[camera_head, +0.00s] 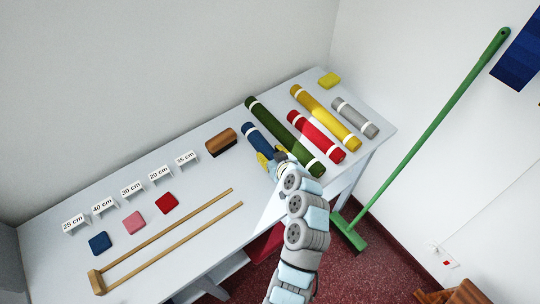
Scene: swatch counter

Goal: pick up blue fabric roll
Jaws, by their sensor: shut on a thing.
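The blue fabric roll (257,136) lies at a slant on the counter (180,232), with a white band near its far end. My gripper (272,160) is at the roll's near end, shut on it with its yellow fingers around it. The gripper and arm hide the near end of the roll. I cannot tell whether the roll is lifted off the counter.
A dark green roll (272,119) lies close to the right of the blue one. Red (318,137), yellow (327,118) and grey rolls (355,118) lie beyond it. A brown brush (221,142) is to the left. Length signs, swatches and a wooden measure (98,281) occupy the left side.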

